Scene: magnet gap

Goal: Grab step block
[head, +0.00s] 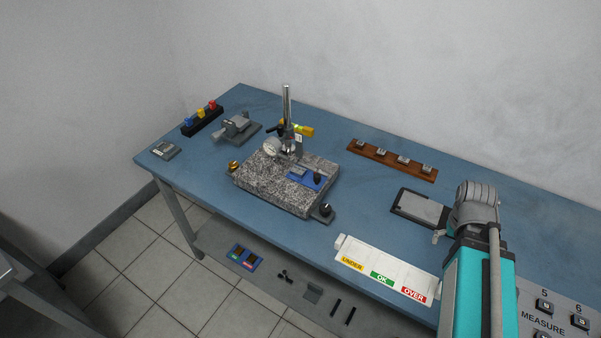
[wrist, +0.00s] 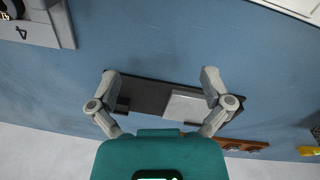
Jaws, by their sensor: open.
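A dark tray (head: 398,203) lies on the blue table at the right, partly hidden by my arm. A light grey flat block (head: 420,207) sits in it, which may be the step block. In the wrist view the same tray (wrist: 150,97) lies below my gripper, with the grey block (wrist: 190,106) in its right part and a darker area at the left. My gripper (wrist: 158,80) is open and empty, its fingers spread over the tray, one near the tray's left end and one over the block's right side. I cannot tell how high they are.
A wooden rack (head: 380,162) with several small pieces stands behind the tray. A white board (head: 385,271) marked UNDER, OK and OVER lies at the front edge. A granite plate (head: 270,188) with a gauge stand is at the left. A numbered grey panel (head: 560,318) is at the lower right.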

